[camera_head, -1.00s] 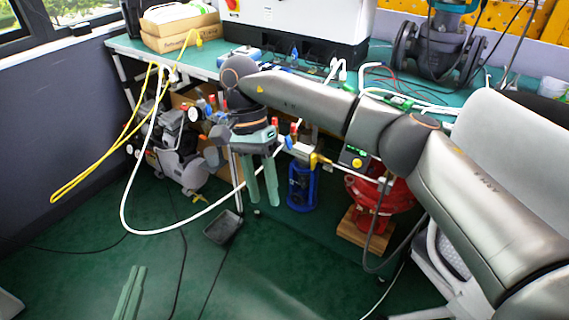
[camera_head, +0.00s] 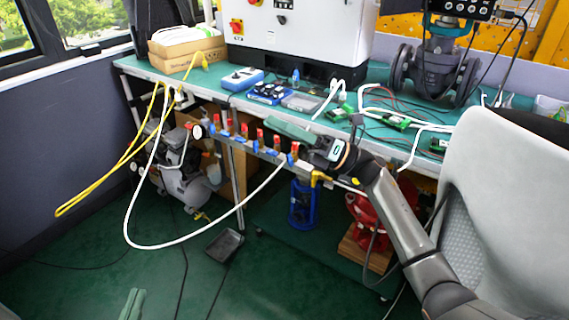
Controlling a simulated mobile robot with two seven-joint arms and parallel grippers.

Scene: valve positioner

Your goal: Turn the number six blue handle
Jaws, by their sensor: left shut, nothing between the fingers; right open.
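A valve manifold (camera_head: 233,137) runs along the front of the workbench, with a row of red-topped fittings and small blue handles. The blue handle at its right end (camera_head: 290,158) sits below a red top; no numbers are readable, so I cannot tell which is number six. My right gripper (camera_head: 272,122) is open and empty. It reaches in from the right, its green fingers pointing left, above the right part of the row in the picture; touching cannot be confirmed. My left gripper (camera_head: 134,294) is shut and empty at the bottom edge, far from the manifold; only its fingers show.
The green workbench (camera_head: 385,75) holds a white control cabinet (camera_head: 300,30), cardboard boxes (camera_head: 187,52) and loose cables. A white hose (camera_head: 170,246) loops below the manifold. A grey chair (camera_head: 490,200) stands at the right. A black tray (camera_head: 224,244) lies on the floor.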

